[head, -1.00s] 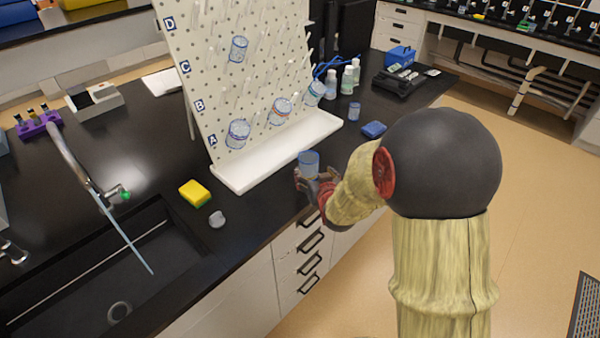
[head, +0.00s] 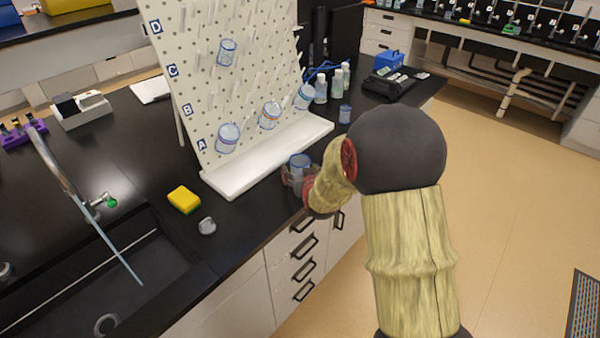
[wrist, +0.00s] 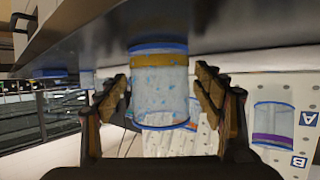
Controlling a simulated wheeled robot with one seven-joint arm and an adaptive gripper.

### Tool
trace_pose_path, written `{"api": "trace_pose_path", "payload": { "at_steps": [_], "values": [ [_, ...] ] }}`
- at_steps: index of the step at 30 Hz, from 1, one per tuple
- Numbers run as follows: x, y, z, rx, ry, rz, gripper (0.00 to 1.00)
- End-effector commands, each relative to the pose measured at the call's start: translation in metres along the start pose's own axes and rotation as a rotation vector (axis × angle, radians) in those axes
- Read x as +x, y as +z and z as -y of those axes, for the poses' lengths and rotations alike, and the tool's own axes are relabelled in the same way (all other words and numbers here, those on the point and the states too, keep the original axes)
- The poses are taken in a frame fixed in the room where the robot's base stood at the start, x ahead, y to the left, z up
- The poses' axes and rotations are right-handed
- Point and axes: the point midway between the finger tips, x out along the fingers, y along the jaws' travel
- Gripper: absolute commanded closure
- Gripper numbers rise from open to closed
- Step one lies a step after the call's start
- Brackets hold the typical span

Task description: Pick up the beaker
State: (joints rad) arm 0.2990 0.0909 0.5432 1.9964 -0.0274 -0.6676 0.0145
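A clear beaker with a blue rim (head: 299,161) stands on the black counter (head: 240,222), near its front edge and in front of the drying rack's white tray. My gripper (head: 299,180) is at the beaker, with a finger on either side. In the wrist view, which shows the scene upside down, the beaker (wrist: 160,92) with a yellowish band lies between the two fingers of my gripper (wrist: 162,90). The fingers are apart, and narrow gaps seem to show beside the glass; firm contact is not visible. My forearm hides part of the counter behind.
A pegboard rack (head: 235,85) holds several beakers behind, with its white tray (head: 265,160) at the foot. A yellow sponge (head: 184,199), a small grey item (head: 207,226) and the sink (head: 85,275) are left. Bottles (head: 321,90) and a small blue-tinted beaker (head: 344,114) stand beyond.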

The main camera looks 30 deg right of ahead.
Motion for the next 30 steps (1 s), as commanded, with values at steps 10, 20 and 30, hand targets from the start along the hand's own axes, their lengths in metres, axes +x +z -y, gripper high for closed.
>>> {"api": "trace_pose_path", "payload": {
  "at_steps": [10,20,30],
  "values": [
    [-0.0002,0.0003,-0.0001,0.000,0.000,0.000,0.54],
    [-0.0002,0.0002,0.0000,0.000,0.000,0.000,0.71],
    [-0.0019,-0.0046,0.0000,0.000,0.000,-0.001,0.75]
  ]
}}
